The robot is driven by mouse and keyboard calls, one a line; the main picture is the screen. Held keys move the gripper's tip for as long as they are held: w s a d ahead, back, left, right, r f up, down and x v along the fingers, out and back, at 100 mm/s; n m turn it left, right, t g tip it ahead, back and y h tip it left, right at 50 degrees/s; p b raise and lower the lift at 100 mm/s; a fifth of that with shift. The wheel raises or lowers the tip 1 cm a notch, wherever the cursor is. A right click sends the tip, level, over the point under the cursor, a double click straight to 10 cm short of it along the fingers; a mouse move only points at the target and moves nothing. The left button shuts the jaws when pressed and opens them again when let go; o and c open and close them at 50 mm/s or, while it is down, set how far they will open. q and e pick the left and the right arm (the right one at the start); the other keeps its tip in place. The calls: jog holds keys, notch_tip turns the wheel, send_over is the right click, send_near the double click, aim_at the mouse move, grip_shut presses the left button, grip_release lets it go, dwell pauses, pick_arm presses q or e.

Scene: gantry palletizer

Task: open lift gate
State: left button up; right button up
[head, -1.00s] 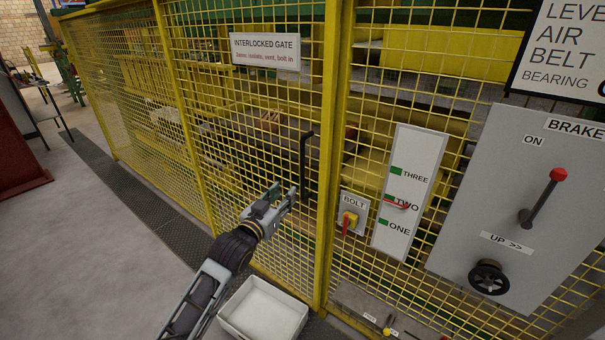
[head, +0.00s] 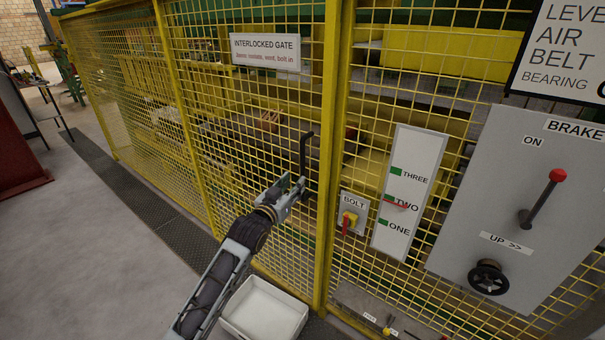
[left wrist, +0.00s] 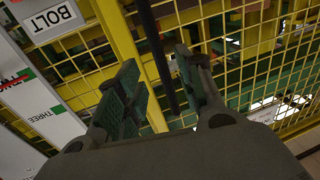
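The interlocked gate (head: 230,130) is a yellow mesh panel and stands closed against its yellow post (head: 331,150). Its black vertical handle (head: 303,155) is near the post, and in the left wrist view the handle bar (left wrist: 158,60) runs between my fingers. My left gripper (head: 294,188) is at the handle's lower part; in the left wrist view its two fingers (left wrist: 160,88) are apart, with gaps beside the bar. Contact with the bar cannot be made out. My right gripper is not in view.
A level board (head: 405,190) marked one, two, three hangs on the mesh. A grey brake panel (head: 530,200) with a red-knobbed lever and black handwheel is at right. A white bin (head: 264,310) stands on the floor below my left arm. Open floor lies left.

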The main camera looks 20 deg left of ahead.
aim_at(302, 174)
pick_arm(q)
jog(key=shift+w+d, duration=0.1)
jog(key=shift+w, duration=0.7)
jog(key=shift+w+d, duration=0.2)
jog(key=shift+w, duration=0.8)
jog(key=shift+w+d, duration=0.15)
jog(key=shift+w, duration=0.75)
jog(key=shift+w+d, duration=0.1)
jog(key=shift+w, duration=0.95)
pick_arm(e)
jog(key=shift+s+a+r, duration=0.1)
pick_arm(q)
grip_shut()
